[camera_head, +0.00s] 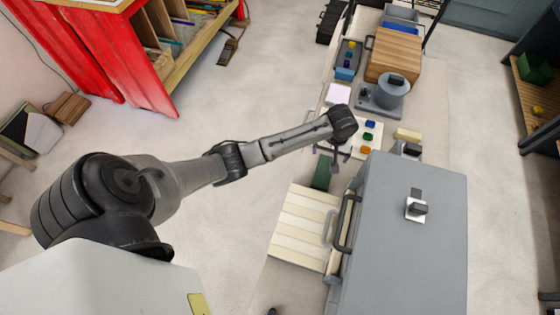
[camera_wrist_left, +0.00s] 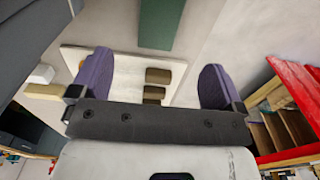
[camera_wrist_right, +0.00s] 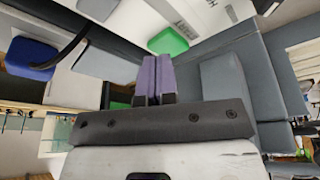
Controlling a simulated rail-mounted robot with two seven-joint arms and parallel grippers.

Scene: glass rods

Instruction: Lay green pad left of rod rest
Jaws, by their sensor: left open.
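The green pad (camera_head: 322,172) is a dark green flat piece between the white board and a cream slatted panel; it also shows at the top of the left wrist view (camera_wrist_left: 161,22). My left gripper (camera_head: 330,152) is open above the bench, near the pad. In the left wrist view its purple fingers (camera_wrist_left: 155,80) are wide apart with nothing held between them. Behind them lies a pale board (camera_wrist_left: 125,68) with two brown blocks. I cannot tell which piece is the rod rest. My right gripper (camera_wrist_right: 154,78) has its purple fingers together, with nothing visible between them.
A large grey cabinet (camera_head: 410,240) stands right of the slatted panel (camera_head: 298,235). The white board (camera_head: 357,146) carries small blue, green and orange pieces. A grey round device (camera_head: 388,92) and a wooden box (camera_head: 394,55) stand farther back. Open floor lies left.

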